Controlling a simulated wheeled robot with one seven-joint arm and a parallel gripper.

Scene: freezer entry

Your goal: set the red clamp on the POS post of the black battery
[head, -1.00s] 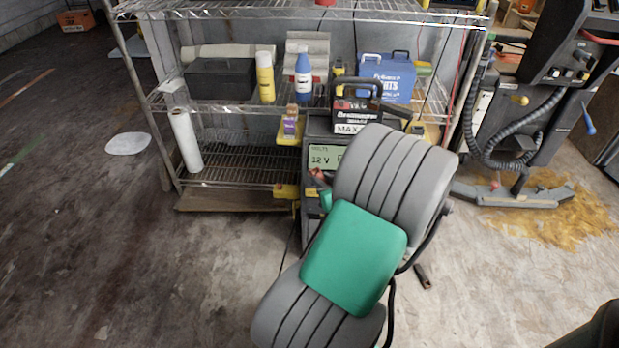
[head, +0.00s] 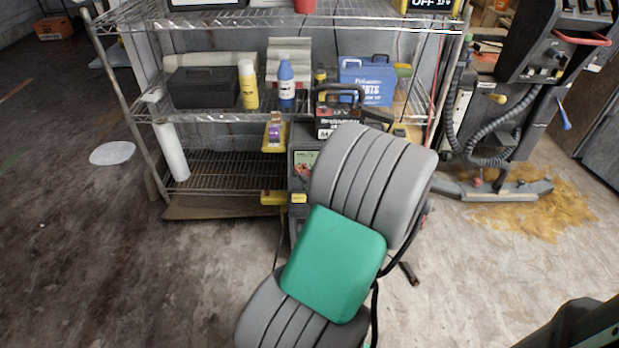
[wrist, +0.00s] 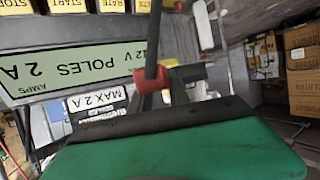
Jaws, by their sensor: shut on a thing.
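The red clamp (wrist: 153,78) shows small in the middle of the wrist view, with a black cable rising from it. My gripper (wrist: 158,92) is shut on it, in front of the charger's display. In the head view the clamp is a small red spot (head: 303,171) at the edge of my grey and green arm, which hides most of my gripper. A black battery (head: 338,119) with a carry handle and a red-and-white label stands above the display, behind my arm. I cannot make out its POS post in either view.
A wire shelf (head: 215,118) holds a yellow can (head: 248,86), a blue bottle (head: 286,86) and a blue case (head: 366,82). A hose machine (head: 490,130) stands right.

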